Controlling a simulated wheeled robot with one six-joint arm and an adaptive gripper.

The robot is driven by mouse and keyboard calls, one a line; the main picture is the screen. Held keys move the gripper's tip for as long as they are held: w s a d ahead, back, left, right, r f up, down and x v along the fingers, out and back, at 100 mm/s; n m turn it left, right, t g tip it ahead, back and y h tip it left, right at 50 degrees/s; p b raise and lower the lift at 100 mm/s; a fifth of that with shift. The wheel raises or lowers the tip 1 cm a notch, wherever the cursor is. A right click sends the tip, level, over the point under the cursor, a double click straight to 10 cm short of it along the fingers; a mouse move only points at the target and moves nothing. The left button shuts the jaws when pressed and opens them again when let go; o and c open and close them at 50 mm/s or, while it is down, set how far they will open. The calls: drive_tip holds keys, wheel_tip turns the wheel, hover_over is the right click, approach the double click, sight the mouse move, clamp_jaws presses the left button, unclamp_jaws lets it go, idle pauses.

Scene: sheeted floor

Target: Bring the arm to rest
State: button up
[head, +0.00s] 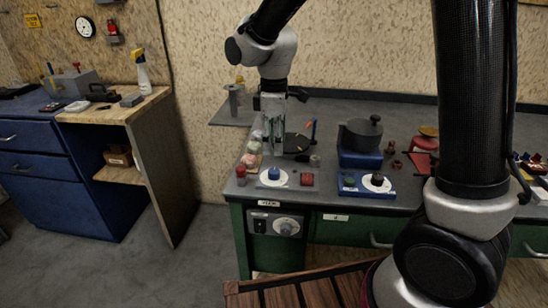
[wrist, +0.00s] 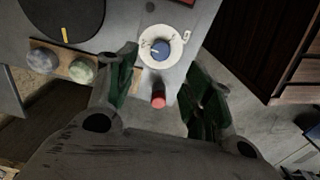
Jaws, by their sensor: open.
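My gripper (head: 273,143) hangs pointing down over the left end of the grey workbench (head: 332,108) in the head view. In the wrist view my gripper (wrist: 165,82) has its two green-padded fingers spread apart with nothing held between them. A small red-topped knob (wrist: 158,98) shows below and between the fingers, apart from them. It also stands at the bench's front left corner in the head view (head: 241,171). A blue knob on a white dial (wrist: 160,49) lies just beyond the fingertips in the wrist view.
A dark round plate (wrist: 62,14) and several pale round stones (wrist: 82,70) lie beside the fingers. A grey pot (head: 360,134) on a blue base stands right of my gripper. A wooden-topped side bench (head: 115,108) stands left, with open floor (head: 195,235) between.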

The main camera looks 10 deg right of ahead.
wheel_tip(320, 180, up, 3)
drive_tip(key=shift+f, duration=0.2)
drive_tip(key=s+d+r+m+t, duration=0.1)
drive_tip(key=s+d+r+m, duration=0.2)
drive_tip(key=s+d+m, duration=0.2)
drive_tip(key=s+d+r+m+t, duration=0.2)
drive_tip(key=s+d+r+m, duration=0.1)
drive_tip(key=s+d, duration=0.6)
drive_tip(key=s+d+r+m+t, duration=0.1)
drive_tip(key=s+d+r+m, duration=0.2)
drive_tip(key=s+d+m, duration=0.3)
drive_tip(key=s+d, duration=0.1)
drive_tip(key=d, duration=0.3)
drive_tip(key=shift+d+r+m, duration=0.15)
drive_tip(key=shift+r+m, duration=0.15)
drive_tip(key=shift+r, duration=0.05)
drive_tip(key=shift+w, duration=0.1)
